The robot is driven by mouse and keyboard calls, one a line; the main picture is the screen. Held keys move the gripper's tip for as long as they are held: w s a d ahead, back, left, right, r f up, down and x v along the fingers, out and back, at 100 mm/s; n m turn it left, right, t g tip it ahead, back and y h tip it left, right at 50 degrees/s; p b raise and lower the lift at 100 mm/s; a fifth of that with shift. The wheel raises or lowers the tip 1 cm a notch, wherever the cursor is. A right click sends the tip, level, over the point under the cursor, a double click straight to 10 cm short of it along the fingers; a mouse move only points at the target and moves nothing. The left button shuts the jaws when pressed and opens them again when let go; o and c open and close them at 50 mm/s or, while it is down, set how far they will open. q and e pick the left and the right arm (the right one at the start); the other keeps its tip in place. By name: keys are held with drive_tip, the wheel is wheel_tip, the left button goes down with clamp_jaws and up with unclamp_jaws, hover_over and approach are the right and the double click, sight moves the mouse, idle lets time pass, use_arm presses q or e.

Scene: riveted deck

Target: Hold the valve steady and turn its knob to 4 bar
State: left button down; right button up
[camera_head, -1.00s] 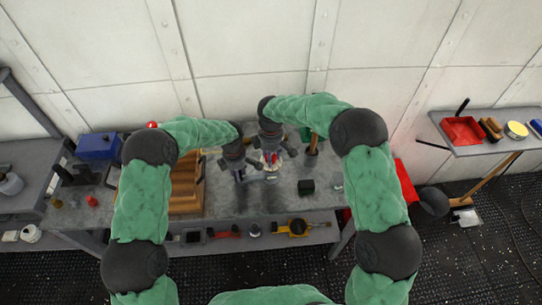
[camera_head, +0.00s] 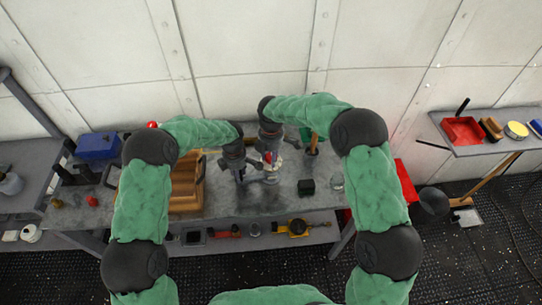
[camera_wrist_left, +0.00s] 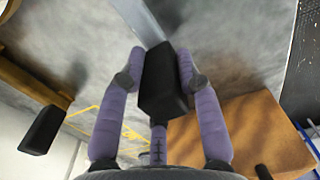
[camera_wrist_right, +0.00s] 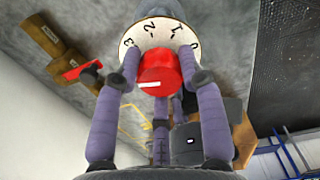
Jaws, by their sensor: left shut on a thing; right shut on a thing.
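The valve's red knob (camera_head: 268,157) sits at the middle of the bench. In the right wrist view the red knob (camera_wrist_right: 160,72) carries a white line pointing left, in front of a pale dial (camera_wrist_right: 150,38). The dial's 3, 2 and 1 show; a mark further right is partly hidden, and no 4 is visible. My right gripper (camera_wrist_right: 160,78) is shut on the knob, one finger on each side. My left gripper (camera_wrist_left: 160,78) is shut on a black block, the valve's handle (camera_wrist_left: 163,85), joined to a grey bar (camera_wrist_left: 138,18).
On the bench, a brown wooden box (camera_head: 187,190) stands left of the grippers. A small black block (camera_head: 306,187) lies to their right, and a blue box (camera_head: 97,145) at far left. The front middle is clear.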

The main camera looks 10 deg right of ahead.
use_arm(q)
drive_tip(key=shift+w, duration=0.1)
use_arm(e)
drive_tip(key=shift+s+f, duration=0.1)
drive_tip(key=o, duration=1.2)
drive_tip(key=shift+c, duration=0.2)
drive_tip(key=shift+r, duration=0.35)
wheel_tip(320, 180, up, 11)
drive_tip(key=shift+r, duration=0.2)
use_arm(q)
drive_tip(key=c, duration=0.8)
unclamp_jaws()
